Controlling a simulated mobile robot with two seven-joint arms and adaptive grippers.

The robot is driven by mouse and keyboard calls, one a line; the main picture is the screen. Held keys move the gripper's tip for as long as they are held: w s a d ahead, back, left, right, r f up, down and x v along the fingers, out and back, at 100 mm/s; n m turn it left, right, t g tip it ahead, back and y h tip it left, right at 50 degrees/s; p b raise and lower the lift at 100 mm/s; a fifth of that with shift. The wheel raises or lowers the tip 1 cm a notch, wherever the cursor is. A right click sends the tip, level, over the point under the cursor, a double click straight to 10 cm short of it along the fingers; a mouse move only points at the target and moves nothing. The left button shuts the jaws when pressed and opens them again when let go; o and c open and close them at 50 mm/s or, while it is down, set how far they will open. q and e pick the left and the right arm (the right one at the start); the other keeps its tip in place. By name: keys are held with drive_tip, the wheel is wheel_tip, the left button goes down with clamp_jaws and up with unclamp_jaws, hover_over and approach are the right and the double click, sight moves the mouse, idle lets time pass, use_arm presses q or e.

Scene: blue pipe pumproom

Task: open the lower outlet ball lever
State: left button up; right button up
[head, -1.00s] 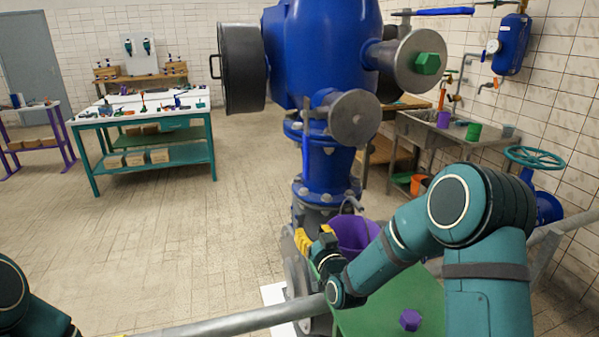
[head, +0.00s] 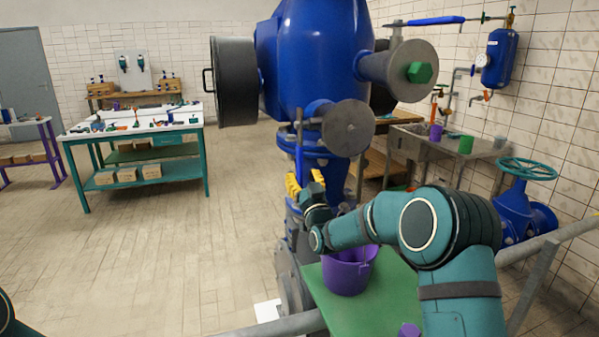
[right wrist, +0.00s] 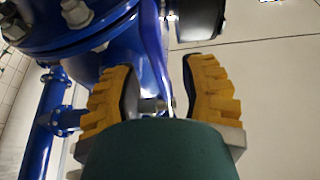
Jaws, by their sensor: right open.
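The lower outlet ball lever (head: 299,155) is a narrow blue handle hanging down beside the blue outlet with the round grey flange (head: 349,128). My right gripper (head: 305,182) has yellow fingers and is open at the lever's lower end. The lever's lowest part is hidden. My left gripper is out of view.
A purple bucket (head: 348,271) stands on a green surface (head: 365,308) below my right arm. A grey rail (head: 270,326) crosses the front. Another blue lever (head: 436,20) is higher up right. A teal handwheel (head: 527,168) stands at right. The floor at left is clear.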

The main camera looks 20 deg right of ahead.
drive_tip(key=shift+x, duration=1.4)
clamp_jaws()
